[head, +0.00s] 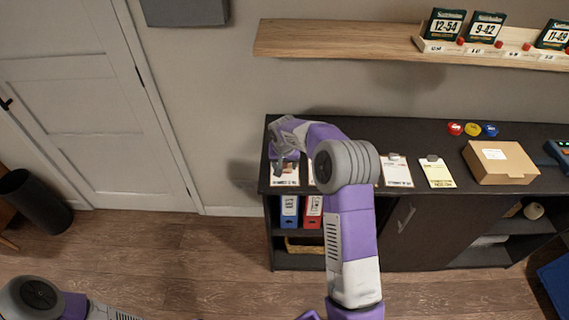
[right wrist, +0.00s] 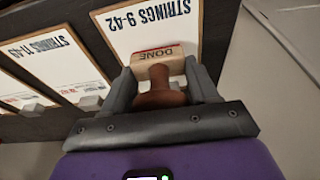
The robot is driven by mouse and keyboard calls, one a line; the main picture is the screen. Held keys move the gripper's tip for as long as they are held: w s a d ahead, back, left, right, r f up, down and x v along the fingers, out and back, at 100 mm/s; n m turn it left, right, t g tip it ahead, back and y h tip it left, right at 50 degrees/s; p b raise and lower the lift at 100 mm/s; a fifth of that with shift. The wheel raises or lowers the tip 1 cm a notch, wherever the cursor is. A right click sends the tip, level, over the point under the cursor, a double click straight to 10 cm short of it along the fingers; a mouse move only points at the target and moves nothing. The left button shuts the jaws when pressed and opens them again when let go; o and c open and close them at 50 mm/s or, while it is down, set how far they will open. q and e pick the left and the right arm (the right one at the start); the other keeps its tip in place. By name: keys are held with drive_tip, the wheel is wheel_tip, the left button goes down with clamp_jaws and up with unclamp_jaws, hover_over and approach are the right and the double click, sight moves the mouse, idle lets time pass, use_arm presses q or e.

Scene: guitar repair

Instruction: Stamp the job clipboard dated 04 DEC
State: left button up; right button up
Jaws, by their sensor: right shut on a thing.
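My right gripper (head: 283,158) is over the leftmost clipboard (head: 285,178) on the dark cabinet. In the right wrist view, this gripper (right wrist: 161,88) is shut on a stamp (right wrist: 158,68) with a brown handle and a pale block marked DONE. The stamp is over the lower part of a white sheet headed STRINGS 9-42 (right wrist: 150,22); I cannot tell whether it touches. Beside it lies a sheet headed STRINGS 11-49 (right wrist: 55,52). Two more clipboards (head: 396,172) (head: 437,172) lie farther right. No date is readable. My left gripper is out of view.
A cardboard box (head: 500,162) and red, yellow and blue round pieces (head: 473,129) stand on the cabinet top (head: 385,130) at the right. A wooden shelf (head: 340,40) with string packs hangs above. Blue and red binders (head: 289,211) stand below. My right arm covers part of the clipboard row.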

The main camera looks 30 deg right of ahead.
drive_tip(key=shift+f+b, duration=0.4)
drive_tip(key=shift+f, duration=0.2)
idle(1.1)
drive_tip(key=shift+r, duration=0.1)
drive_tip(key=shift+r+p, duration=2.45)
drive_tip(key=shift+r, duration=1.05)
